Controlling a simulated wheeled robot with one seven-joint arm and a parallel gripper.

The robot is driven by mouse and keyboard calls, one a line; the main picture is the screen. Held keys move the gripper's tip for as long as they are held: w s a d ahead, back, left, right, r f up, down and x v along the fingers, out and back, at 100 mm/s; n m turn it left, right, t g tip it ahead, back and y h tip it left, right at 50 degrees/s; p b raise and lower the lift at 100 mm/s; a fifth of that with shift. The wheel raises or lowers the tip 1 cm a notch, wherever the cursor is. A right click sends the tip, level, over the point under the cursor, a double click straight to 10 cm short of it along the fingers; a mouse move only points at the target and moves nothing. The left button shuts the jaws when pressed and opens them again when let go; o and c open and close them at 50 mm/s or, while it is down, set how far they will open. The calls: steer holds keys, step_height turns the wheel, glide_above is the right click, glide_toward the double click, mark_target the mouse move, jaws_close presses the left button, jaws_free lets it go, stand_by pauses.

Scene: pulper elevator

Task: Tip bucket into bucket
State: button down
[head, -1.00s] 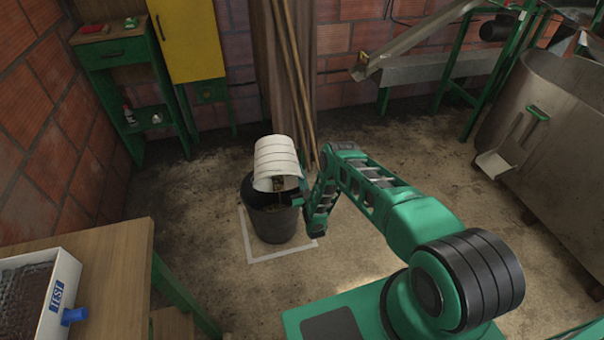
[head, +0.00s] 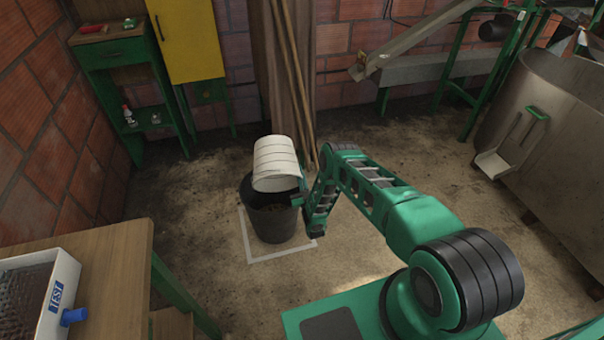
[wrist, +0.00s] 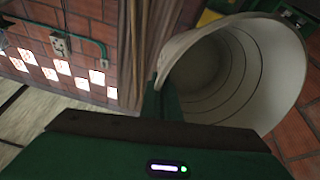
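The white ribbed bucket (head: 276,163) is held in the air, tipped mouth-down at a slant over the black bucket (head: 272,222). The black bucket stands upright on the floor inside a pale square outline. My gripper (head: 300,196) is at the right side of the white bucket and appears shut on it; the exact grip is partly hidden. In the wrist view, the white bucket (wrist: 225,75) shows its pale, ringed inside, which looks empty. Dark contents show inside the black bucket, but how full it is cannot be told.
A wooden table (head: 110,265) with a white tray (head: 62,285) stands at the front left. A green workbench (head: 118,55) and yellow cabinet (head: 187,40) are at the back left. Wooden poles (head: 292,80) lean behind the buckets. A large metal tank (head: 560,130) stands at the right.

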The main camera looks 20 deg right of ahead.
steer(key=w+g, duration=0.4)
steer(key=shift+w+d+r+m, duration=0.15)
steer(key=shift+w+d+m, duration=0.15)
steer(key=shift+w, duration=0.05)
steer(key=w+d+r+m+g+y, duration=0.1)
steer(key=w+r+g, duration=0.3)
steer(key=w+g, duration=0.4)
steer(key=g, duration=0.7)
steer(key=shift+d+y, duration=0.15)
steer(key=shift+y, duration=0.15)
stand_by(0.5)
steer(key=shift+s, duration=0.1)
